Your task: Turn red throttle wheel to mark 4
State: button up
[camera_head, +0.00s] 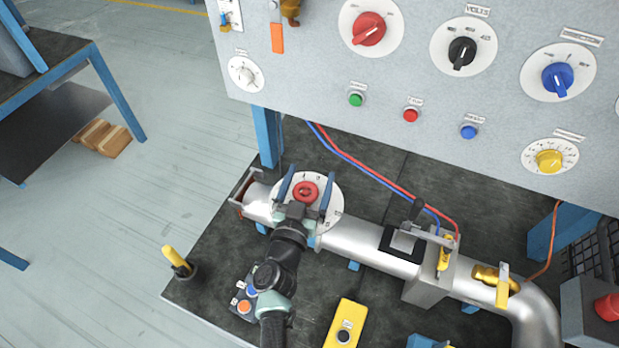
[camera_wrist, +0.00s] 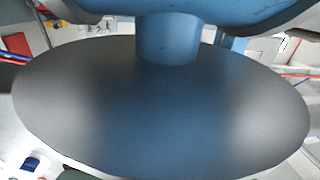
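The red throttle wheel (camera_head: 306,191) is a small red knob at the middle of a round white dial (camera_head: 318,222) on the silver pipe. My gripper (camera_head: 307,188) is over the dial. Its two blue fingers stand wide apart, one on each side of the wheel, with white dial showing between the wheel and each finger. Small marks show near the dial's top edge but are too small to read, and my wrist hides the dial's lower part. In the wrist view a large dark rounded surface (camera_wrist: 160,110) fills most of the picture, and the wheel cannot be made out.
The silver pipe (camera_head: 365,242) runs right past a black-handled box (camera_head: 428,275) and a yellow valve (camera_head: 494,277). A grey panel (camera_head: 310,65) with knobs and buttons stands behind. A yellow-handled post (camera_head: 177,260), a button box (camera_head: 246,297) and a yellow box (camera_head: 345,322) are in front.

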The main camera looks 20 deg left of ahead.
jog(key=c, duration=1.2)
jog(key=m+h+p, duration=0.1)
jog(key=p, duration=0.1)
jog(key=shift+r+p, duration=0.3)
jog(key=shift+p, duration=0.05)
jog(key=m+h, duration=0.1)
jog(key=h, duration=0.1)
jog(key=m+h+p, duration=0.1)
jog(key=h, duration=0.1)
jog(key=shift+d+f, duration=0.2)
jog(key=shift+d, duration=0.1)
jog(key=shift+d+m+g+h, duration=0.2)
jog(key=shift+m+h, duration=0.25)
jog(key=shift+h, duration=0.15)
jog(key=shift+d+m+g+h, duration=0.2)
jog(key=shift+m+h, duration=0.25)
jog(key=shift+h, duration=0.15)
jog(key=o, duration=1.4)
jog(key=shift+f, duration=0.1)
jog(key=shift+s+a, duration=0.1)
jog(key=shift+s, duration=0.05)
